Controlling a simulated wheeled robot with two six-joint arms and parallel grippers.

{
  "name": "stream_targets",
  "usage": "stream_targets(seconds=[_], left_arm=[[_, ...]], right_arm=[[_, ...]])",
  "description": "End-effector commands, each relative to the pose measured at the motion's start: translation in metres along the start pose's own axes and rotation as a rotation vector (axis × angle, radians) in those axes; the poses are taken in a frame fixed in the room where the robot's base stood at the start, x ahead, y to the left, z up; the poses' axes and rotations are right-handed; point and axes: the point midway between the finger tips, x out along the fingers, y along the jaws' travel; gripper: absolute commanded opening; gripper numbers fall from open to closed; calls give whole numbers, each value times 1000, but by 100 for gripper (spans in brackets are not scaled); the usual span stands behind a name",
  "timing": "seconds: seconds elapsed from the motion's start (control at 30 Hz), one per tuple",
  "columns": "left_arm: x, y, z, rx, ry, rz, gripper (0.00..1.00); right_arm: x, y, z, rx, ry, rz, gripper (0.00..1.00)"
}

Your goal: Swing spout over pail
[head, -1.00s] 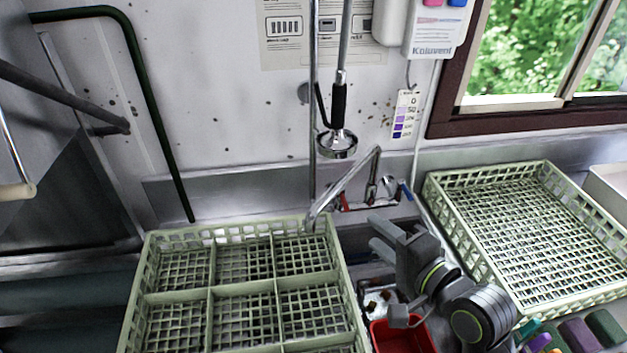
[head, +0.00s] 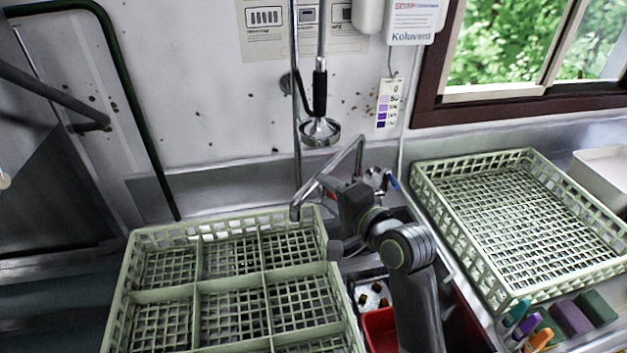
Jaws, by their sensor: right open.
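The metal spout (head: 325,180) rises from the faucet at the back wall and slants down to the left, its tip over the back right corner of the divided rack. The red pail (head: 380,330) sits low in the sink, partly hidden behind my right arm. My right gripper (head: 335,189) is open at the spout, by its lower half. The gripper body hides its fingertips in part, so I cannot tell whether they touch the spout. My left gripper is not in view.
A green divided rack (head: 197,291) stands left of the sink and an empty green rack (head: 463,262) stands right. A spray head (head: 320,132) hangs above the spout. Several markers and sponges (head: 570,318) lie at the front right. A blue-handled tap lever (head: 391,181) is close to my gripper.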

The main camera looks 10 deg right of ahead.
Motion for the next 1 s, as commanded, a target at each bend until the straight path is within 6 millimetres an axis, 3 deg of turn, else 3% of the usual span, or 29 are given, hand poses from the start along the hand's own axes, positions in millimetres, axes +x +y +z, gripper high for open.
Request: stream_targets(seconds=[0.1,0.33,0.8,1.0], left_arm=[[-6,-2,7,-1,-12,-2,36],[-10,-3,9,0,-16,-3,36],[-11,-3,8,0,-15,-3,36],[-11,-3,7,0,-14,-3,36]], right_arm=[[20,-2,0,2,-2,1,41],[47,0,0,1,-1,1,41],[56,0,0,0,0,0,41],[56,0,0,0,0,0,15]])
